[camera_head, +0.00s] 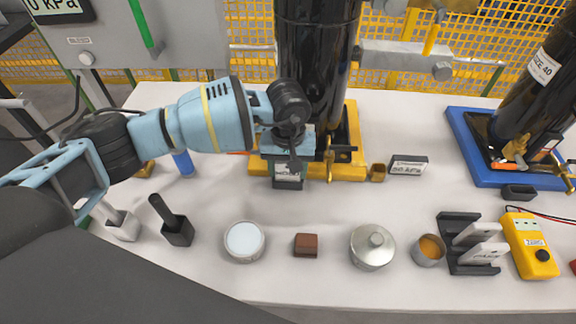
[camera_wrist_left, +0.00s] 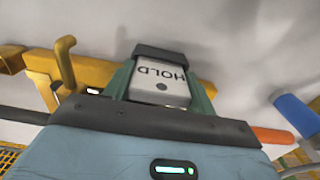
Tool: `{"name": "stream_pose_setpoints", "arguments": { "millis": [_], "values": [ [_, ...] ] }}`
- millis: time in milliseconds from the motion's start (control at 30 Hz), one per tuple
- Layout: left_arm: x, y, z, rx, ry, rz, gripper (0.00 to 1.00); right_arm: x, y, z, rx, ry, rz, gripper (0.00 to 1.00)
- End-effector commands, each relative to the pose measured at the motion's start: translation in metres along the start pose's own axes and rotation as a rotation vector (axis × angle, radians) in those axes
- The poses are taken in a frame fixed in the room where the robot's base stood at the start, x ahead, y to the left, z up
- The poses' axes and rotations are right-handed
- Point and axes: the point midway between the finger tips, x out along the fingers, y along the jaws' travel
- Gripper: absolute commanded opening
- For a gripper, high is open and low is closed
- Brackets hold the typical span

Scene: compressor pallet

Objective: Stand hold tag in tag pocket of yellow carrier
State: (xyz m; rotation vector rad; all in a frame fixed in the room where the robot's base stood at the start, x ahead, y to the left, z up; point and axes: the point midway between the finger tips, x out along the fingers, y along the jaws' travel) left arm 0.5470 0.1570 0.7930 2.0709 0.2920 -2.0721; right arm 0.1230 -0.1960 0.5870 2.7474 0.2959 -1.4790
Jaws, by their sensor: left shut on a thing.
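The hold tag (camera_wrist_left: 160,83) is a white plate lettered HOLD, gripped between the green fingers of my left gripper (camera_wrist_left: 162,92). In the head view my left gripper (camera_head: 288,160) is shut on it, pointing down at the front left corner of the yellow carrier (camera_head: 345,168). A dark block, which looks like the tag pocket (camera_head: 288,184), is at the tag's lower end; it also shows in the wrist view (camera_wrist_left: 165,54). The tag's end meets this block, but I cannot tell how deep it sits. My right gripper is out of view.
A black cylinder (camera_head: 312,60) stands on the yellow carrier. The blue carrier (camera_head: 470,150) is farther right. A lidded tin (camera_head: 372,246), brown block (camera_head: 306,245) and black rack (camera_head: 460,225) line the front.

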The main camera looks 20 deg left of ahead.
Motion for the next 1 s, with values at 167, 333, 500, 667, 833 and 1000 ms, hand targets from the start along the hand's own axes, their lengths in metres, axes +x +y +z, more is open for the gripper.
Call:
{"name": "stream_pose_setpoints", "arguments": {
  "millis": [167, 333, 500, 667, 833, 1000],
  "values": [
    [0.0015, -0.0001, -0.0001, 0.000, 0.001, 0.000, 0.65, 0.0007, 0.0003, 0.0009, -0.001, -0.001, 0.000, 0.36],
    [0.0015, -0.0004, -0.0001, -0.001, 0.000, -0.001, 0.81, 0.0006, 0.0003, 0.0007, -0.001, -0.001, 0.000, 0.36],
    [0.0018, -0.0016, -0.0004, -0.002, 0.000, -0.003, 0.81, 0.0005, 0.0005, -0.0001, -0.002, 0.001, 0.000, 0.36],
    [0.0019, -0.0024, -0.0007, -0.004, -0.001, -0.005, 0.81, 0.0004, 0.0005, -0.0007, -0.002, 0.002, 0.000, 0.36],
    [0.0021, -0.0024, -0.0006, -0.003, -0.001, -0.005, 0.65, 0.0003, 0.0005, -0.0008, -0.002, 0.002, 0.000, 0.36],
    [0.0022, -0.0016, -0.0002, -0.002, -0.001, -0.004, 0.65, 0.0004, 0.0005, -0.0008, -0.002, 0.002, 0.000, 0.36]
  ]
}}
